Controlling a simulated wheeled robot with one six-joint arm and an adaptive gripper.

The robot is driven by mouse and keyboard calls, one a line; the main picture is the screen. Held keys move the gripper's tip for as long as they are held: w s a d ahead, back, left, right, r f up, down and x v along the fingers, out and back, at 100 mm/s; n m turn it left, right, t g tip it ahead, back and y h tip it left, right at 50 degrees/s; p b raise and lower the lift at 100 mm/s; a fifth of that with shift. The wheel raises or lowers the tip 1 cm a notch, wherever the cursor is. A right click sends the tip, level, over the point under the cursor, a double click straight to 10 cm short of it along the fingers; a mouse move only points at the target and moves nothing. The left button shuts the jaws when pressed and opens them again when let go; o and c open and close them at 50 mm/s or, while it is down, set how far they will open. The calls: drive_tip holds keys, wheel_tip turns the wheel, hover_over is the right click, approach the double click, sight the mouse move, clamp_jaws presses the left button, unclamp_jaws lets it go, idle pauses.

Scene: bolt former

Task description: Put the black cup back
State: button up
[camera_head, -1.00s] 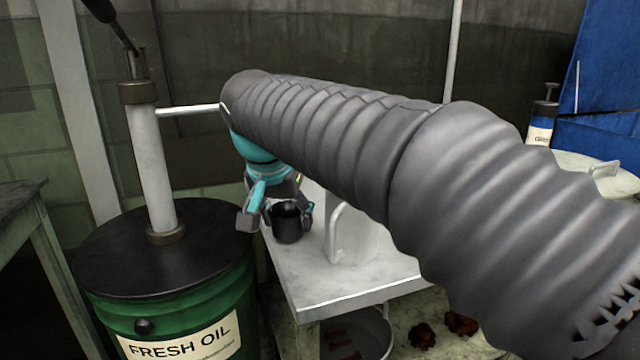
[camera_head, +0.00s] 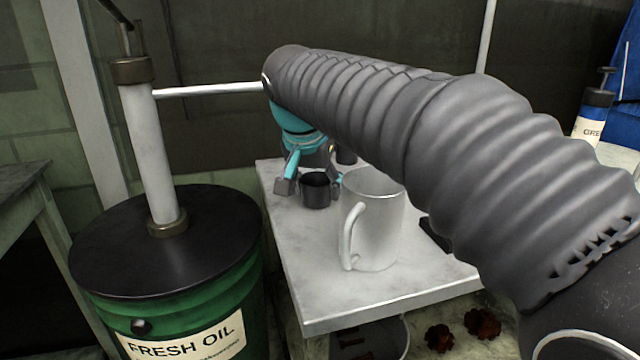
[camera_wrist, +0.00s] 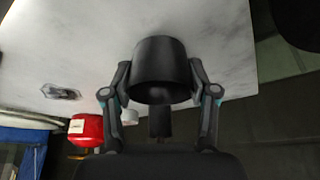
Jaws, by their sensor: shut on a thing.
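The black cup (camera_head: 316,191) is between the fingers of my gripper (camera_head: 312,184), at the far left part of the white-topped table (camera_head: 325,285). In the wrist view my gripper (camera_wrist: 160,82) is shut on the sides of the black cup (camera_wrist: 160,62), one finger on each side. The cup looks upright in the head view. I cannot tell whether its base touches the tabletop.
A large white mug (camera_head: 378,225) stands just right of the cup. A green oil drum (camera_head: 190,300) with a pump (camera_head: 150,150) stands left of the table. The wrist view shows a red container (camera_wrist: 86,130) and a small metal piece (camera_wrist: 60,92).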

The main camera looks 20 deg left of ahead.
drive_tip(key=shift+w+d+f, duration=0.15)
drive_tip(key=shift+d+f, duration=0.05)
drive_tip(key=o, duration=1.3)
drive_tip(key=p+v, duration=0.1)
drive_tip(key=v, duration=1.1)
drive_tip(key=shift+a+r+p, duration=0.1)
drive_tip(key=shift+r+p, duration=0.1)
drive_tip(key=shift+p, duration=0.1)
